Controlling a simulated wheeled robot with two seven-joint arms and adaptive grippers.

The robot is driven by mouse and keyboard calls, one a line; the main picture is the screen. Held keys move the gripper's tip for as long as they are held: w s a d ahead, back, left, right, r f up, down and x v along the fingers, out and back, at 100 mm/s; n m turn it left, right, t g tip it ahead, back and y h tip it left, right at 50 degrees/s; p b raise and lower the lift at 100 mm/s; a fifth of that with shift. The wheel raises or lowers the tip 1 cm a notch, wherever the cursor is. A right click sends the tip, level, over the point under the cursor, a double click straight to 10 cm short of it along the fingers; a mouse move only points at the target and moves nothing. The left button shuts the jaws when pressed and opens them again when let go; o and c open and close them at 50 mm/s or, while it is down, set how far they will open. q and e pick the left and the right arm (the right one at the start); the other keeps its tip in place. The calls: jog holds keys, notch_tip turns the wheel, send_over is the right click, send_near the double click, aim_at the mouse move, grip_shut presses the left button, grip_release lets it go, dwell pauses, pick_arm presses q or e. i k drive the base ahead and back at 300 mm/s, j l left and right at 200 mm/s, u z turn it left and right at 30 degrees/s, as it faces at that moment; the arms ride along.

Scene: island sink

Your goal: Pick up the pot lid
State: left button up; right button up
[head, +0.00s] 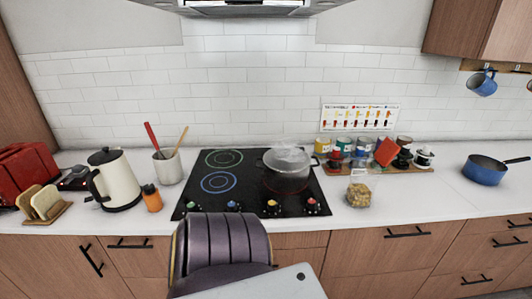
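Neither of my grippers shows in this view.
The black cooktop (240,192) has several coloured knobs along its front. A bag of food (359,194) and a rack of jars (375,168) stand right of the pot. A utensil crock (168,167) and kettle (117,181) stand left. A range hood (250,8) hangs above.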

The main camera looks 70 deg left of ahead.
aim_at(268, 158)
jog(key=u, duration=2.2)
jog(key=i+l+u, duration=0.25)
jog(key=l+u, duration=0.1)
jog(key=u, duration=0.2)
